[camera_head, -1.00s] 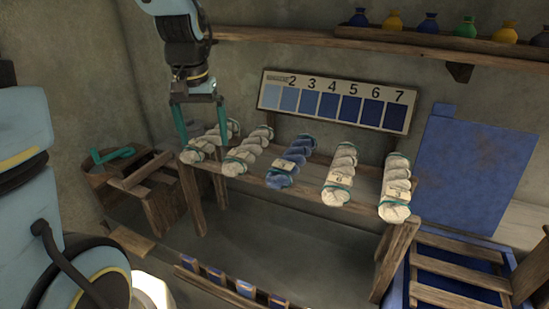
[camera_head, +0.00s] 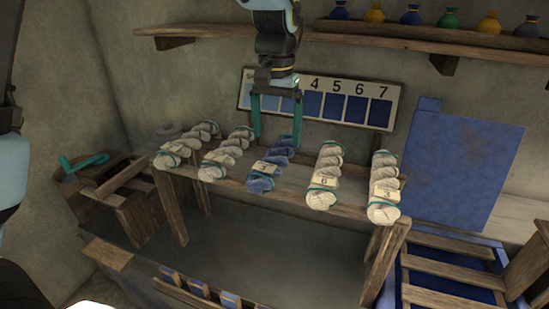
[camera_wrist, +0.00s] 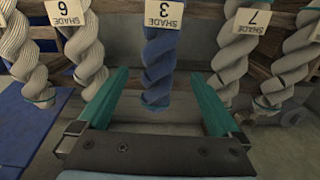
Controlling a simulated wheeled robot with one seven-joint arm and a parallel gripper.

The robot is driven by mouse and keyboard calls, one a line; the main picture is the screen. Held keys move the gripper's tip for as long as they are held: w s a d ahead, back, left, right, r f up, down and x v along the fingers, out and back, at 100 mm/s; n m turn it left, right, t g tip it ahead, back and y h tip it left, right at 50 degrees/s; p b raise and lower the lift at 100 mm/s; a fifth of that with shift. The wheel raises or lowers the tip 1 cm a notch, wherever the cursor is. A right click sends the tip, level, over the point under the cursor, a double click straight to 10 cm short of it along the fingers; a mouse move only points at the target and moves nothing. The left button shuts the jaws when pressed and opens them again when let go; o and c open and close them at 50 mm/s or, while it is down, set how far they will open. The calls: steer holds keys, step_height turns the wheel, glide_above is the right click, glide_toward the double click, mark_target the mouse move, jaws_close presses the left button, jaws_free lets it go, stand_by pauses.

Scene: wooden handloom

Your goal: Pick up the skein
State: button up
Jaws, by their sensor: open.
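Several twisted skeins lie in a row on a wooden rack (camera_head: 290,193), each with a paper tag. One is blue (camera_head: 262,183); the others, such as the one at the right end (camera_head: 384,170), are off-white. My gripper (camera_head: 276,142) is open, fingers down, over the far end of the blue skein. In the wrist view the blue skein (camera_wrist: 160,75), tagged "SHADE 3", lies between the two green fingers (camera_wrist: 160,85), with off-white skeins to either side. I cannot tell whether the fingers touch it. The task does not say which skein.
A shade chart board (camera_head: 345,108) stands behind the rack, partly hidden by my gripper. A shelf (camera_head: 400,38) with several coloured pouches is above. A blue cloth panel (camera_head: 460,165) stands at right, a wooden box (camera_head: 125,195) at left.

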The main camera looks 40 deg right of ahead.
mark_target(276, 153)
steer(key=f, duration=0.1)
steer(key=f+p, duration=0.1)
steer(key=f, duration=0.1)
steer(key=f+p, duration=0.1)
steer(key=shift+s+a+f, duration=0.3)
steer(key=shift+f, duration=0.6)
steer(key=c, duration=1.5)
